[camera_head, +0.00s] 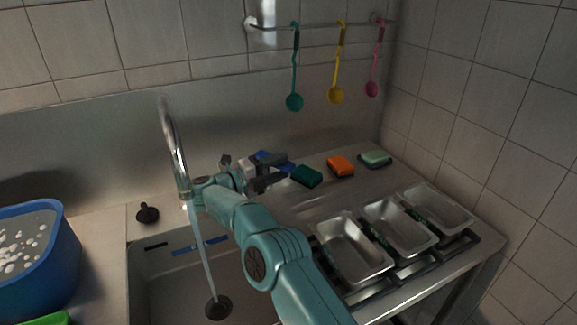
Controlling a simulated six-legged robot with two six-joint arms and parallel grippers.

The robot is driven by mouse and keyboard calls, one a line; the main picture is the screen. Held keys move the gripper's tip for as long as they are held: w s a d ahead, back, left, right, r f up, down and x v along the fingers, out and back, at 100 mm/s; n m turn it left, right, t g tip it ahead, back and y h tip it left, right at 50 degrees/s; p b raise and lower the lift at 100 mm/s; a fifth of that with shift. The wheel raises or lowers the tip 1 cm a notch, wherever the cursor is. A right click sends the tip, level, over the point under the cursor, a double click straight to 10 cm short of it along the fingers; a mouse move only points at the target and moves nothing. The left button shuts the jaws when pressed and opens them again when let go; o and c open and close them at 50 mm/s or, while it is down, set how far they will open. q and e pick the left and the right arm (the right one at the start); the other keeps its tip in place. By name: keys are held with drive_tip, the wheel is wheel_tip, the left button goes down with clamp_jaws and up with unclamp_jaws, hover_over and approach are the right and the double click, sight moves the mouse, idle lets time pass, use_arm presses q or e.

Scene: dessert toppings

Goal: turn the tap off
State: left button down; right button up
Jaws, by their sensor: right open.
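The chrome tap (174,145) rises behind the sink, with its curved spout at the top. A thin pale stream of water (203,248) runs down from it to the drain (218,307). My right gripper (272,178) is open, to the right of the tap and above the counter behind the sink. I cannot make out the tap's handle; the arm and gripper cover the area around its base. My left gripper is not in view.
A dark green sponge (306,176), an orange sponge (340,166) and a pale green sponge (375,159) lie to the right. Metal trays (352,248) stand at front right. A blue tub (62,262) is at left, a black stopper (147,213) near the tap. Ladles hang above.

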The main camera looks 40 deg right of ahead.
drive_tip(key=w+a, duration=0.1)
drive_tip(key=a, duration=0.7)
drive_tip(key=shift+w, duration=0.25)
drive_tip(key=shift+a, duration=0.1)
